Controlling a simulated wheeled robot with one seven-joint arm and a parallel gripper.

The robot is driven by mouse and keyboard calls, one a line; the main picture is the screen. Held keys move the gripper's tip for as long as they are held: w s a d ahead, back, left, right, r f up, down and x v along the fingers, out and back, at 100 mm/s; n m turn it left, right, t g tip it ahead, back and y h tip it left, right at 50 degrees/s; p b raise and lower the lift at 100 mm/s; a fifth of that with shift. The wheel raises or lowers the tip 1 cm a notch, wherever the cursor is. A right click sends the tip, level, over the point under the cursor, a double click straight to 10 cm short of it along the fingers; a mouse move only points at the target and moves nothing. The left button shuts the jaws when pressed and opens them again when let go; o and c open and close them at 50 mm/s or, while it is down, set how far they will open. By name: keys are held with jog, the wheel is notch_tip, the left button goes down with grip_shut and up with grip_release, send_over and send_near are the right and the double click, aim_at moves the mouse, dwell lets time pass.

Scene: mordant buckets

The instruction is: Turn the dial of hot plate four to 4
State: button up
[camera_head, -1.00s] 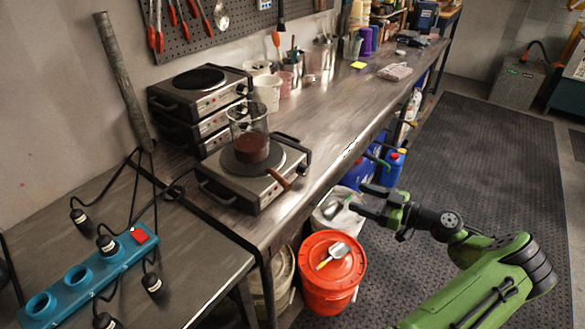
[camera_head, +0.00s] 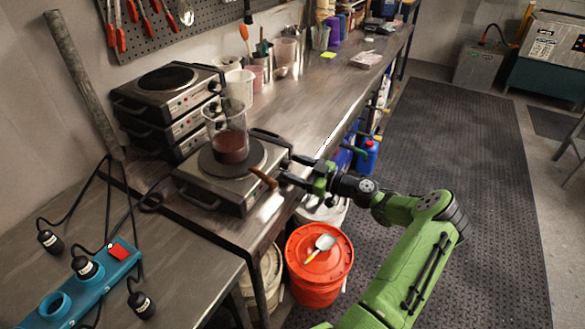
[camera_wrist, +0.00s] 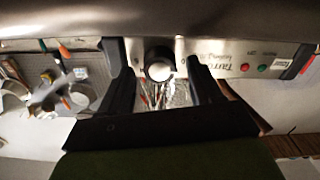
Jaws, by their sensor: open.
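A single hot plate (camera_head: 222,190) stands on the bench, with a glass beaker (camera_head: 229,145) of dark red-brown liquid on its round plate. No number on it is readable. My gripper (camera_head: 286,170) is open at its front right side, level with the front panel. In the wrist view a round dial (camera_wrist: 159,67) with a pale face sits on the front panel (camera_wrist: 225,58), between my two spread fingers, with a gap visible on both sides. Contact is not seen. The dial's mark and scale are not readable. The panel lettering appears upside down, beside red and green lights.
Stacked hot plates (camera_head: 168,108) stand behind left. A brown handle-like thing (camera_head: 263,178) sticks out at the front hot plate's edge, close to my fingers. Below are an orange-red lidded bucket (camera_head: 318,270) with a scoop on it and a blue container (camera_head: 367,157). A blue socket strip (camera_head: 85,285) lies left.

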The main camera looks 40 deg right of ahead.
jog(key=shift+w+a, duration=0.2)
jog(key=shift+w, duration=0.25)
jog(key=c, duration=1)
jog(key=shift+c, duration=0.2)
